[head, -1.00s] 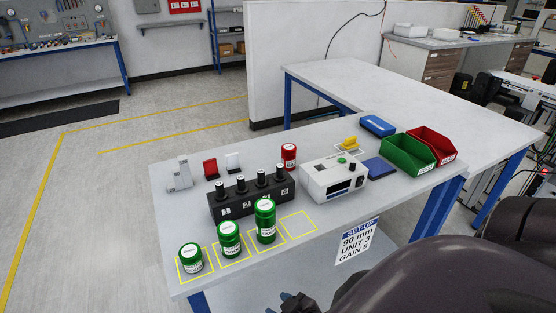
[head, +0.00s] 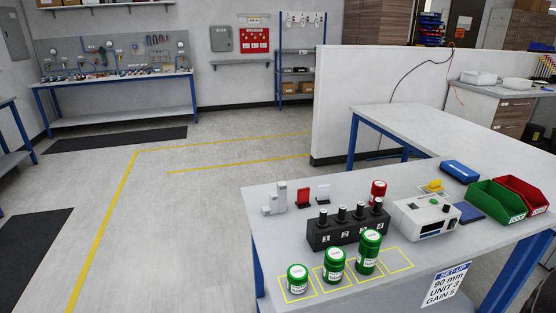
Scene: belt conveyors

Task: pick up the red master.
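The red master (head: 378,191) is a red cylinder with a white top. It stands upright on the grey workbench (head: 281,234), behind the right end of a black block and left of a white instrument box. The black block hides its lower part. Neither of my grippers shows in the head view now.
A black block (head: 320,237) holds several black-topped pieces. Green cylinders (head: 334,263) stand in yellow squares at the front; the rightmost square (head: 397,260) is empty. The white instrument (head: 424,216), a green bin (head: 488,206) and a red bin (head: 524,192) stand right.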

